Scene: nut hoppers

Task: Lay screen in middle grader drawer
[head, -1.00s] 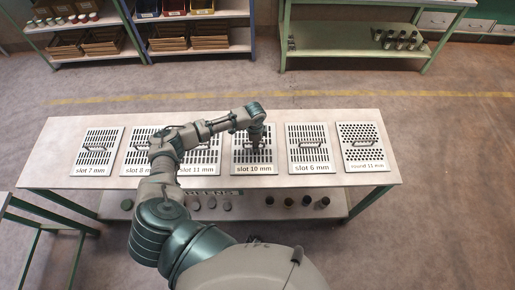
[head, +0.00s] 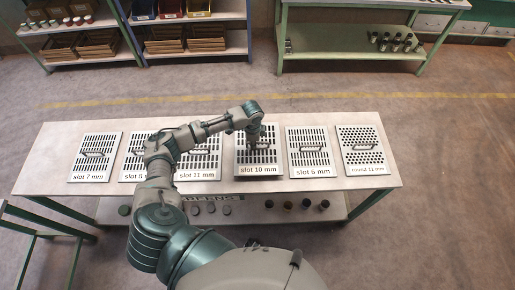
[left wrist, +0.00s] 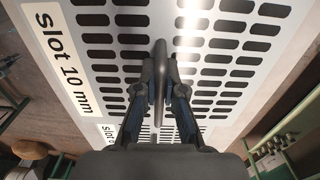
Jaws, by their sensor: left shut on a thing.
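The slot 10 mm screen (head: 244,158) is a flat white perforated plate with a handle and a label along its near edge. My left gripper (head: 257,146) is over its middle. In the left wrist view the fingers (left wrist: 160,85) are shut on the screen's handle (left wrist: 160,58), with the slotted plate (left wrist: 93,38) filling much of the picture. The screen appears raised a little above the table, roughly level. My right gripper is not in view. No grader drawer shows in these frames.
The long pale table (head: 365,189) also carries screens for slot 7 mm (head: 95,158), slot 6 mm (head: 310,155) and round 11 mm (head: 361,150), among others. Cans stand on its lower shelf. Shelving and a green bench (head: 340,55) stand at the back, with open floor between.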

